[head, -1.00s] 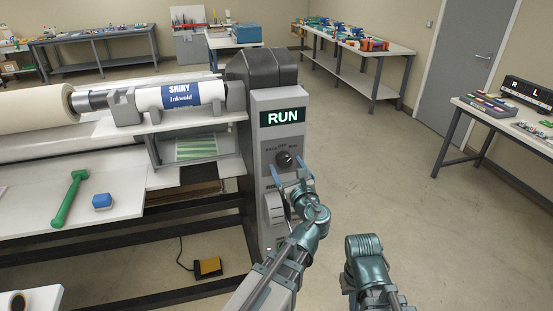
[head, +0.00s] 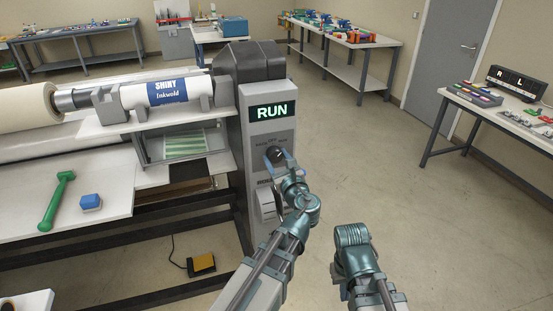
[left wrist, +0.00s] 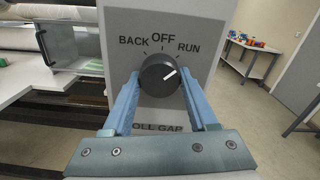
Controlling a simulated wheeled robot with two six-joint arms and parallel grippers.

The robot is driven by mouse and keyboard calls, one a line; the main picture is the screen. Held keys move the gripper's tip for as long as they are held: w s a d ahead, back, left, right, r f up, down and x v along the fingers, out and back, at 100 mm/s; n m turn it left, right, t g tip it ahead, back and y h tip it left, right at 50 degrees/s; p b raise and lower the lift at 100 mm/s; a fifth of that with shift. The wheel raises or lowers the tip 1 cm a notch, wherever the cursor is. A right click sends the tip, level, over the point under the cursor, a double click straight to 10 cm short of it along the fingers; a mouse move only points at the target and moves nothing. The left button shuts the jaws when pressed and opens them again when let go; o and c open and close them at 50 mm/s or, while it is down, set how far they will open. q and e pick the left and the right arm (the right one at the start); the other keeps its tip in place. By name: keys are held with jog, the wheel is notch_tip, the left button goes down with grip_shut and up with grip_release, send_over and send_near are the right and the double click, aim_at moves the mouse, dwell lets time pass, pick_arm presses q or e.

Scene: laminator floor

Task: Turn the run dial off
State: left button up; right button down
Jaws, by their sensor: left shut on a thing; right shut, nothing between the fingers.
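The run dial (left wrist: 158,76) is a round black knob on the grey front of the laminator's control post. Its white mark points up and right, toward the RUN label (left wrist: 188,48); the OFF label (left wrist: 243,36) and BACK stand further left. My left gripper (left wrist: 160,80) has one finger on each side of the knob and is shut on it. In the head view the left gripper (head: 279,163) partly covers the dial (head: 272,153).
The laminator's white bed (head: 100,185) lies to the left, with a green hammer-shaped tool (head: 57,200) and a blue block (head: 91,202) on it. A yellow pedal (head: 201,265) is on the floor. The floor to the right is open, up to a table (head: 515,125).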

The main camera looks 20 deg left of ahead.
pick_arm(q)
jog(key=shift+n, duration=0.3)
jog(key=n, duration=0.4)
jog(key=shift+d, duration=0.1)
jog(key=shift+n, duration=2.3)
jog(key=o, duration=1.4)
jog(key=shift+r, duration=0.1)
